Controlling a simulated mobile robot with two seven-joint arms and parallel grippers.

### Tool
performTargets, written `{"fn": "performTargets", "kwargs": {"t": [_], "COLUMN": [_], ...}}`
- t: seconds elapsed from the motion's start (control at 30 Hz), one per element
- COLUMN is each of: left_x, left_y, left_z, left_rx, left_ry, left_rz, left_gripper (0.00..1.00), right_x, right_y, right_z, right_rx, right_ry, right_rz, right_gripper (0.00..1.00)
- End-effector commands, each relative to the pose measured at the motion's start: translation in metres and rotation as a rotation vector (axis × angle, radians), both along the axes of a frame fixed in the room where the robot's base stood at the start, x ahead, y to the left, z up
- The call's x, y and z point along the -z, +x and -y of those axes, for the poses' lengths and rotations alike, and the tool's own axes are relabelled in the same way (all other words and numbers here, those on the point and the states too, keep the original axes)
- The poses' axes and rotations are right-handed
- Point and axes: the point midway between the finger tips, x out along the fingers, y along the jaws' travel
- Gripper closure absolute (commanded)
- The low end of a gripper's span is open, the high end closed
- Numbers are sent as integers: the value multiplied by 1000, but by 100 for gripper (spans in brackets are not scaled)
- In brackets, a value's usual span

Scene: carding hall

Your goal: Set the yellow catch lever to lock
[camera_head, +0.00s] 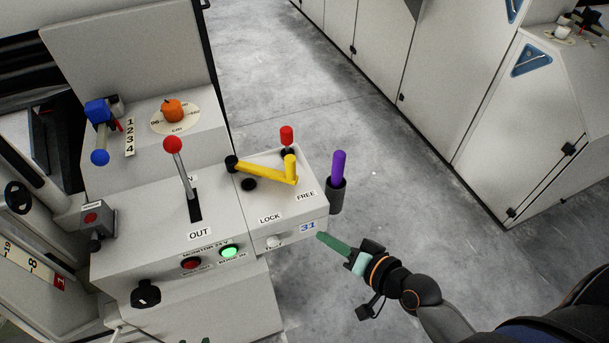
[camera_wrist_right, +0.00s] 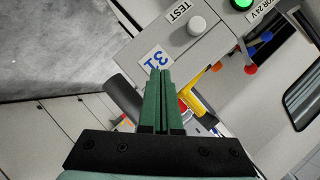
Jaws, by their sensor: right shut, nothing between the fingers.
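The yellow catch lever (camera_head: 265,173) lies on top of the light grey box (camera_head: 250,210). Its arm runs from a black knob at the left to an upright yellow post at the right. The post end is closer to the FREE label (camera_head: 306,195) than to the LOCK label (camera_head: 270,217). In the right wrist view part of the yellow lever (camera_wrist_right: 193,103) shows, partly hidden by my fingers. My right gripper (camera_head: 322,237), with green fingers (camera_wrist_right: 160,75), is shut and empty by the box's front right corner, apart from the lever.
A purple-handled part in a dark cup (camera_head: 338,180) stands at the box's right side. A red knob (camera_head: 287,136) is behind the lever. A red-ball lever (camera_head: 173,146) stands left. A white TEST knob (camera_wrist_right: 197,25) is on the front. Open floor lies right.

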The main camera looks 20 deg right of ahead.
Motion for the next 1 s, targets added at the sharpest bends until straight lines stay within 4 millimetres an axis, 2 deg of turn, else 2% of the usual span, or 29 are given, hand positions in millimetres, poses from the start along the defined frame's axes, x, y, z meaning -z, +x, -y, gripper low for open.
{"fn": "performTargets", "kwargs": {"t": [0.03,0.1,0.23,0.33,0.53,0.87,1.0], "left_x": [18,25,31,26,24,24,20], "left_y": [1,3,6,9,10,11,11], "left_z": [2,5,9,10,9,7,5], "left_rx": [3,8,14,15,15,13,10], "left_ry": [-3,-6,-13,-14,-12,-9,-7], "left_rz": [3,5,13,15,22,23,26], "left_gripper": [50,50,50,50,50,50,50], "right_x": [-8,-29,-64,-80,-88,-88,-90], "right_y": [11,19,29,37,46,47,55], "right_z": [0,-1,-1,13,32,32,29], "right_rx": [16,27,32,89,167,170,171], "right_ry": [117,274,509,643,762,764,764], "right_rz": [23,37,52,69,91,92,94], "right_gripper": [100,100,100,100,100,100,100]}}
